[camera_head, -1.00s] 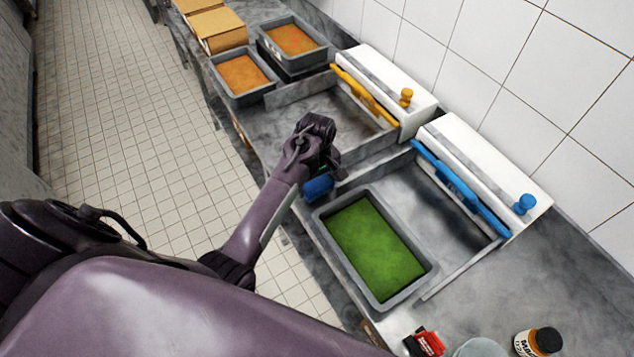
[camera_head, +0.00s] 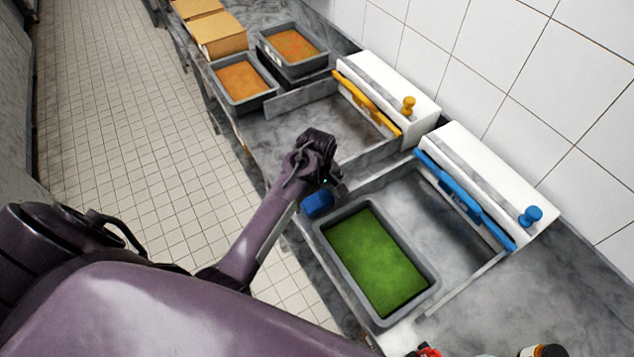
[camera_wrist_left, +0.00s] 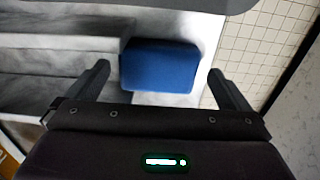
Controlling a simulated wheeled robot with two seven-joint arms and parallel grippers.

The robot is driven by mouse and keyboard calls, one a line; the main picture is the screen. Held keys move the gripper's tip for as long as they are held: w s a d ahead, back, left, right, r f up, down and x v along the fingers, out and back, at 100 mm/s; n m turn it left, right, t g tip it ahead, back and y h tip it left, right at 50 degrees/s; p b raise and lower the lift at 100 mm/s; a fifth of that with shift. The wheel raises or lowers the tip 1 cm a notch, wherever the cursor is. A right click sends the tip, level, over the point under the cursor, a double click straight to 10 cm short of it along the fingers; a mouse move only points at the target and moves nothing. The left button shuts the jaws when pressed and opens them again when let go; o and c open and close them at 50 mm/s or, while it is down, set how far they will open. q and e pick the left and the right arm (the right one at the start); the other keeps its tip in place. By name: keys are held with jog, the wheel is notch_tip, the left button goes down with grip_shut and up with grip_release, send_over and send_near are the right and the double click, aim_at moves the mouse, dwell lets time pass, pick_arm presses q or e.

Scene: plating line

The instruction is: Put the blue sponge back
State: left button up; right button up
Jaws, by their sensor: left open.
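The blue sponge (camera_head: 318,203) lies on the counter near its front edge, just left of the grey tray with green contents. In the left wrist view the sponge (camera_wrist_left: 160,65) sits between the two finger lines, beside a raised grey ledge. My left gripper (camera_head: 332,184) is open right by the sponge, and its fingers (camera_wrist_left: 158,82) show spread on either side with gaps. The sponge's far side is clear in the wrist view; its near edge is close to the gripper body. My right gripper is in neither view.
The grey tray with green contents (camera_head: 428,296) stands right of the sponge. A white unit with a blue bar and knob (camera_head: 530,216) and one with a yellow bar and knob (camera_head: 408,105) line the wall. Trays with orange contents (camera_head: 272,93) and cardboard boxes (camera_head: 222,38) stand farther back.

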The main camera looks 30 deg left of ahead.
aim_at(317, 200)
pick_arm(q)
notch_tip(317, 200, up, 10)
jog(key=b, duration=0.3)
jog(key=shift+r, duration=0.2)
jog(key=shift+s, duration=0.1)
